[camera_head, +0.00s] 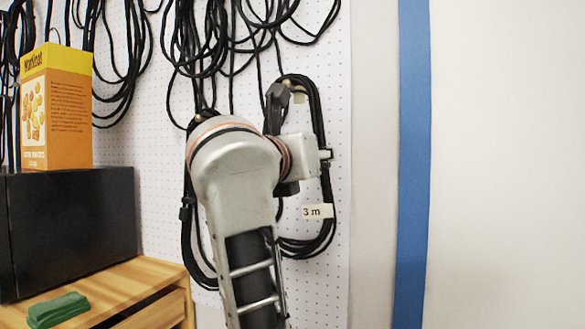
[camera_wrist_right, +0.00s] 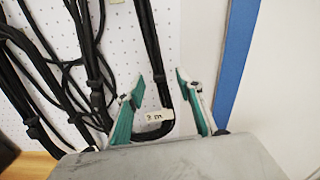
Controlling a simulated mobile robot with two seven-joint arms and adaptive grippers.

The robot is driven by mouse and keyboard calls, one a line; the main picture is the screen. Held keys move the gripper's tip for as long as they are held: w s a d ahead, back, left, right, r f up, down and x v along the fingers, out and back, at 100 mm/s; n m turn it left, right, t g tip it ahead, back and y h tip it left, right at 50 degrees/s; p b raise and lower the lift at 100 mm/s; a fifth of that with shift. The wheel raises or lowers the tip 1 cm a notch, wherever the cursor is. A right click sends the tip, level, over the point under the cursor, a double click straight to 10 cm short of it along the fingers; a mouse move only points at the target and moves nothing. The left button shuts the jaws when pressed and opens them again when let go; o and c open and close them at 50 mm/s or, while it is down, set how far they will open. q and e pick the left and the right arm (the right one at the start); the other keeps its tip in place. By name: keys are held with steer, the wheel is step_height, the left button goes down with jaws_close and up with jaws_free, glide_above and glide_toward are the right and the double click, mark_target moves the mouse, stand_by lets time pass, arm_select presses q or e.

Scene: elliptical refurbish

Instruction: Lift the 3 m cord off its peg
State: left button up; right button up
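The 3 m cord (camera_head: 324,180) is a black coiled loop hanging on the white pegboard, with a white "3 m" tag (camera_head: 317,212) low on its right side. My right arm covers much of its middle in the head view. In the right wrist view, the cord (camera_wrist_right: 152,45) runs down between the fingertips of my right gripper (camera_wrist_right: 160,84). The teal-padded fingers are open, one on each side of the cord in the picture; whether they touch it cannot be told. The "3 m" tag (camera_wrist_right: 153,117) shows lower between the fingers. My left gripper is not in view.
Other black cords (camera_head: 197,45) hang close by on the left and above. A blue stripe (camera_head: 412,160) and bare wall lie right.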

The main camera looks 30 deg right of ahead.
steer(key=shift+w+r+p+x, duration=0.15)
steer(key=shift+p+x, duration=0.4)
steer(key=shift+x, duration=1.4)
steer(key=shift+w+r+p+x, duration=0.15)
steer(key=shift+p+x, duration=0.4)
steer(key=shift+x, duration=1.4)
steer(key=shift+s+a+r, duration=0.1)
steer(key=shift+s+a, duration=0.05)
steer(key=shift+a, duration=0.1)
jaws_close()
